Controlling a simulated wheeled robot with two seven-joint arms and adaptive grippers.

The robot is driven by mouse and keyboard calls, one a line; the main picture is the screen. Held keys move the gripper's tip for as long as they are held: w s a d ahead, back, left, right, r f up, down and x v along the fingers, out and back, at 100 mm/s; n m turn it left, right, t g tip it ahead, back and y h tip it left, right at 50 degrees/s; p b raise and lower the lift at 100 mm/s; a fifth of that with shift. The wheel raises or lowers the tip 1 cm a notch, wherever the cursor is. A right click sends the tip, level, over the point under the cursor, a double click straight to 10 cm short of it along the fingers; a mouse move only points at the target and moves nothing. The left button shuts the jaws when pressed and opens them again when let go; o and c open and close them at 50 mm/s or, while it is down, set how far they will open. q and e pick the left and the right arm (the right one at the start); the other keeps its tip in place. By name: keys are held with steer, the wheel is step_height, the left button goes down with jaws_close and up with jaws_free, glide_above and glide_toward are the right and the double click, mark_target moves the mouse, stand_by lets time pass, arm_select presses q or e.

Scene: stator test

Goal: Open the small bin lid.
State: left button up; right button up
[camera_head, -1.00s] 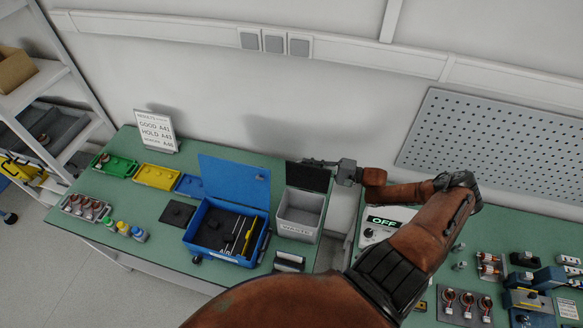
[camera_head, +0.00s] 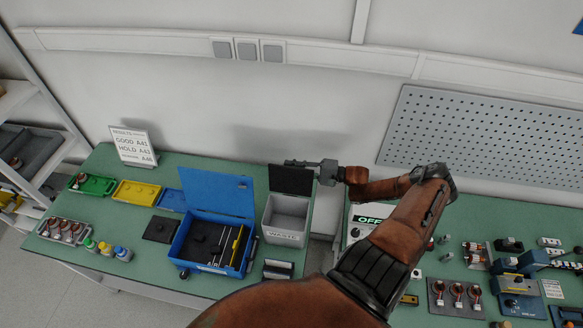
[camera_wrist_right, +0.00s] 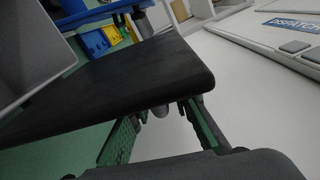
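The small grey bin marked "WASTE" (camera_head: 285,229) stands on the green bench beside a blue box. Its black lid (camera_head: 291,181) is raised at the back edge, and the bin's inside shows. My right gripper (camera_head: 291,163) is at the top edge of the lid, reaching in from the right. In the right wrist view the lid (camera_wrist_right: 110,90) fills much of the picture. The fingers (camera_wrist_right: 160,112) there are spread apart by the lid's edge, with nothing seen held between them; contact with the lid is unclear. My left gripper is not in view.
A blue box (camera_head: 183,246) with its lid up stands left of the bin. Green and yellow trays (camera_head: 137,193) and a sign (camera_head: 134,147) are farther left. A device showing "OFF" (camera_head: 367,219) is at right, below my right arm. A pegboard (camera_head: 480,142) hangs behind.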

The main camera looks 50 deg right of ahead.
steer(key=shift+o, duration=0.6)
steer(key=v, duration=1.2)
